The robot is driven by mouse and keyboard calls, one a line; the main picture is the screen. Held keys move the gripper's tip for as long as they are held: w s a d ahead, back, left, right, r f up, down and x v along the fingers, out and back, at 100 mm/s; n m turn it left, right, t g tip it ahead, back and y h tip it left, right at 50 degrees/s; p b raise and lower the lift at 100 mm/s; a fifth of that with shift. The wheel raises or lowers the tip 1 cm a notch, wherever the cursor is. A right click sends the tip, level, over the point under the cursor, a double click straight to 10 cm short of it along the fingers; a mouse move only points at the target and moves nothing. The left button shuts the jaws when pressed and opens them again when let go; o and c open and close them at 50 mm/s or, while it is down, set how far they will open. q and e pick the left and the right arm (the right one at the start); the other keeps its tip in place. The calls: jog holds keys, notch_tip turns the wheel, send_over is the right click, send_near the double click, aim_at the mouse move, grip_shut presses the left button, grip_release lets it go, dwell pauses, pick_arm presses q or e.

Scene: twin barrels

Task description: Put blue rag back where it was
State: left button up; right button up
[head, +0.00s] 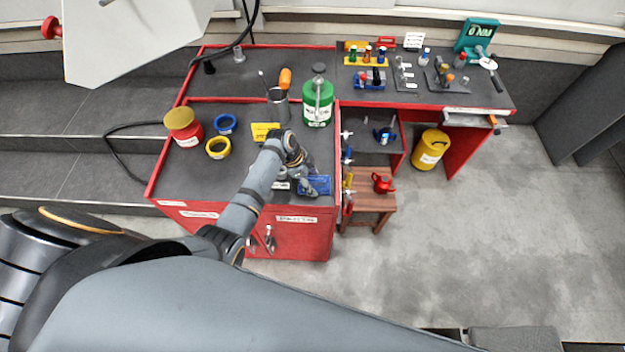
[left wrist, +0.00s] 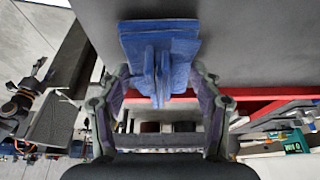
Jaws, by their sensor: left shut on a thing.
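The blue rag (head: 320,186) is at the front right part of the red cabinet's dark top (head: 200,178). It also shows in the left wrist view (left wrist: 160,35), flat at one end with a bunched fold between the fingers. My left gripper (head: 308,188) reaches down over the cabinet top beside the rag. Whether the rag's underside touches the top cannot be told. My right gripper is not in view.
A green canister (head: 318,103), a grey mug (head: 278,107), a yellow box (head: 264,132), blue tape (head: 225,124), yellow tape (head: 218,147) and a red jar (head: 184,128) stand behind. The cabinet top's front left is clear.

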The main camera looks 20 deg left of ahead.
pick_arm(q)
jog(key=shift+f, duration=0.1)
jog(key=shift+f, duration=0.15)
jog(key=o, duration=1.1)
